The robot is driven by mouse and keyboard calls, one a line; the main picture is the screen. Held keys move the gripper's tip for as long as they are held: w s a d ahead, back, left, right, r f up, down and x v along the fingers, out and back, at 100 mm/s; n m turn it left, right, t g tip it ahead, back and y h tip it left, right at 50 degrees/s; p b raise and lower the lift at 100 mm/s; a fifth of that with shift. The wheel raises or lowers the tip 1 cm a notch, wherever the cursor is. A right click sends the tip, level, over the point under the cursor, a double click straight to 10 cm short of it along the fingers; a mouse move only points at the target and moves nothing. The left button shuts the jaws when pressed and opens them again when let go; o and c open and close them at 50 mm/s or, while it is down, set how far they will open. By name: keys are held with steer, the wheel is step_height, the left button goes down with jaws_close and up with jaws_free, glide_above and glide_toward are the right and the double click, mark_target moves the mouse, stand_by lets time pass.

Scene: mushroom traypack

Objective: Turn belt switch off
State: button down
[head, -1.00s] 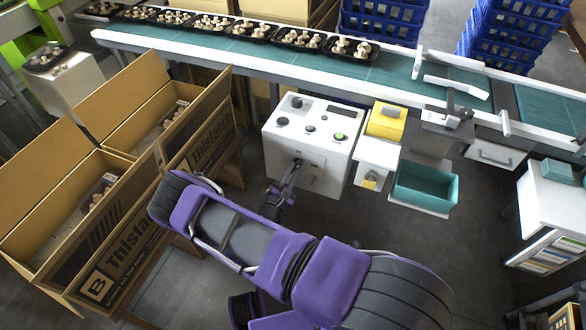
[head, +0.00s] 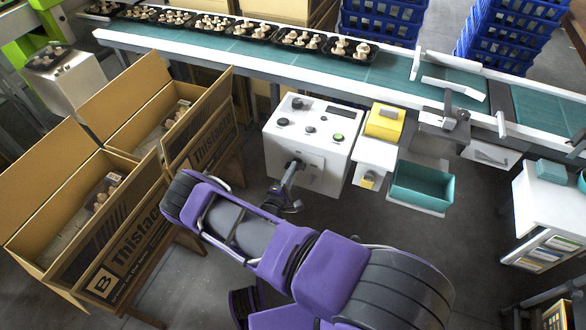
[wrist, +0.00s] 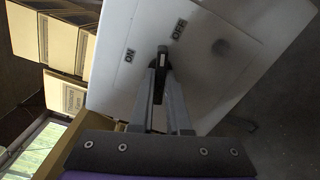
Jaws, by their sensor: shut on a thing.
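The white control box (head: 330,165) stands in front of the belt, with knobs and a green button on its sloped top. My gripper (head: 293,172) is at its front face. In the wrist view, the black belt switch (wrist: 162,56) sits on the white panel between the labels ON, on the left, and OFF, at the upper right. The two fingers of my gripper (wrist: 161,76) are closed around the switch lever. The fingertips hide part of the lever, so its exact setting is hard to tell.
The conveyor belt (head: 400,72) runs behind the box and carries several black mushroom trays (head: 300,40). Open cardboard boxes (head: 125,225) stand at the left. A yellow container (head: 384,122) and a teal bin (head: 422,186) are at the right. Dark floor is free at the lower right.

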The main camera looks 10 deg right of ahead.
stand_by(0.3)
steer(key=m+p, duration=0.1)
steer(key=m, duration=0.3)
steer(key=c, duration=0.9)
jaws_free()
